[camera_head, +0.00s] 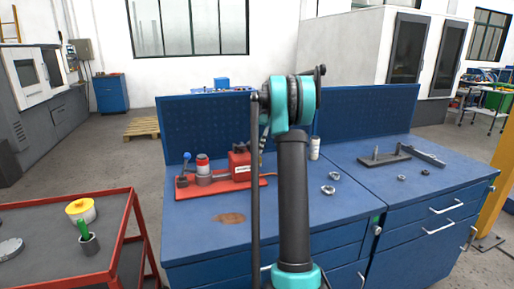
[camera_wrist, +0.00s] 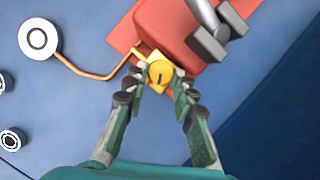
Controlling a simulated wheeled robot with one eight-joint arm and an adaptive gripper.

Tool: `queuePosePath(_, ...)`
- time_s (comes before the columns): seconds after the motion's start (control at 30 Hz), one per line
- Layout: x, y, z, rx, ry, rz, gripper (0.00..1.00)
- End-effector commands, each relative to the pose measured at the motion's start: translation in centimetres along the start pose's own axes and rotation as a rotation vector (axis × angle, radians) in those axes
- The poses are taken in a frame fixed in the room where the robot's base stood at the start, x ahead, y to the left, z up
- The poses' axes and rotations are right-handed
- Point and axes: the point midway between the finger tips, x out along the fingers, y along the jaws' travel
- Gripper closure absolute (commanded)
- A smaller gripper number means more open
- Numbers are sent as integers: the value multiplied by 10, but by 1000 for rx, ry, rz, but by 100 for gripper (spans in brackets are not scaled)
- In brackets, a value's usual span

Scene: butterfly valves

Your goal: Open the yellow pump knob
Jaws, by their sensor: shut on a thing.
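The yellow pump knob (camera_wrist: 160,72) sits at the near edge of a red pump body in the wrist view, with a dark slot on its face. My gripper (camera_wrist: 157,79) has one fingertip on each side of the knob and is shut on it. The red pump body (camera_wrist: 178,32) lies just beyond the fingertips; a red box-shaped unit (camera_head: 240,163) shows on the bench in the head view. In the head view my arm stands in front of the bench, and the knob and gripper cannot be made out.
An orange tube (camera_wrist: 85,73) curves from beside the knob to a white ring (camera_wrist: 38,39). The blue workbench (camera_head: 200,228) holds a red base plate (camera_head: 215,187), loose rings (camera_head: 328,190) and a dark tool (camera_head: 385,158). A red cart (camera_head: 125,232) stands left.

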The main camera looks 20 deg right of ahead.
Motion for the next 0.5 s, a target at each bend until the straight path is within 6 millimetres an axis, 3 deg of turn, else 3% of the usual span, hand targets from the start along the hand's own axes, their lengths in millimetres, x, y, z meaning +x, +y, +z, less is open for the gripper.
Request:
queuePosePath(0.27, -1, 0, 0, 1, 1, -1, 100)
queuePosePath(0.3, -1, 0, 0, 1, 1, -1, 71)
queuePosePath(0.43, 0, 0, 0, 1, 1, -1, 54)
queuePosePath(0.5, 0, 0, 0, 1, 1, -1, 53)
